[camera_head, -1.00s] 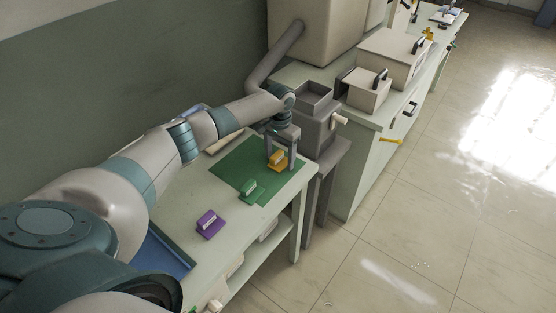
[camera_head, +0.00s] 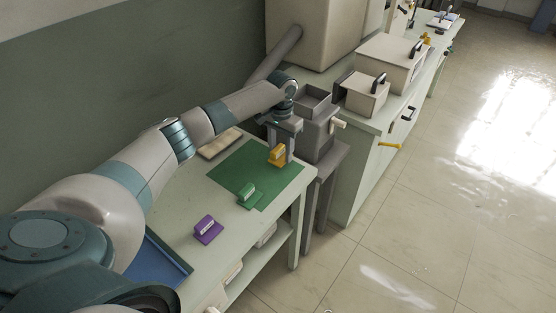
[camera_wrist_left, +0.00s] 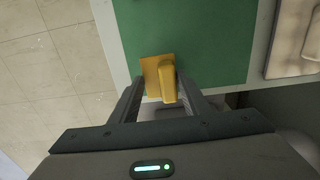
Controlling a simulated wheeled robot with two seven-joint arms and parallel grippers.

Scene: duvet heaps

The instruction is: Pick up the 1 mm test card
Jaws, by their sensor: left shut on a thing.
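A yellow card with a raised block-shaped grip (camera_head: 277,154) is between the fingers of my left gripper (camera_head: 280,148), a little above the green mat (camera_head: 230,172). In the left wrist view the yellow card (camera_wrist_left: 151,72) sits between the two fingertips (camera_wrist_left: 160,88), with its block to the right of its flat plate. A green card (camera_head: 249,195) lies at the mat's near edge. A purple card (camera_head: 207,229) lies on the bare bench top nearer to me. I cannot read any thickness marks on the cards. My right gripper is not in view.
A grey open-topped box on a stand (camera_head: 318,125) rises close beyond the mat's right end. A blue tray (camera_head: 160,258) lies at the near left of the bench (camera_head: 185,205). A beige board (camera_head: 220,143) lies by the wall. Further benches with cream boxes (camera_head: 366,94) stand behind.

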